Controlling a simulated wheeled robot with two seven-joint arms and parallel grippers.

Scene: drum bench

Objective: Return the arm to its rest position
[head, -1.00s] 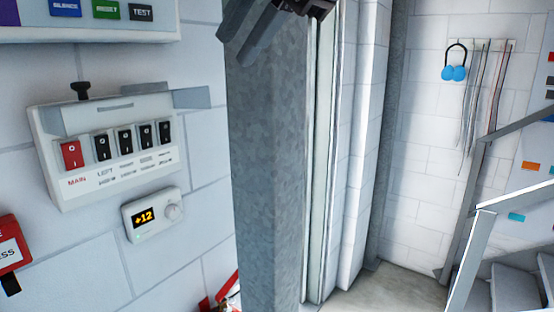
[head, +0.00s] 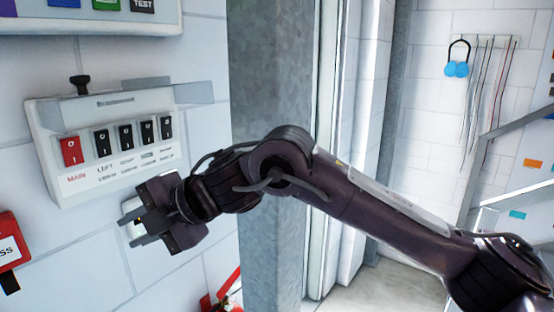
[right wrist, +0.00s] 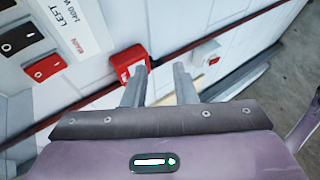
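My right arm (head: 390,205) reaches in from the right across the head view, bent at a raised joint in front of the grey post. The gap from the fingers to the wall cannot be judged exactly. My left gripper is not in view.
The switch panel (head: 85,185) has a red switch (head: 71,151) and several black ones. A red box (head: 8,240) is at the left edge; a red box (right wrist: 128,62) also shows in the right wrist view. A grey metal post (head: 268,80) stands behind my arm.

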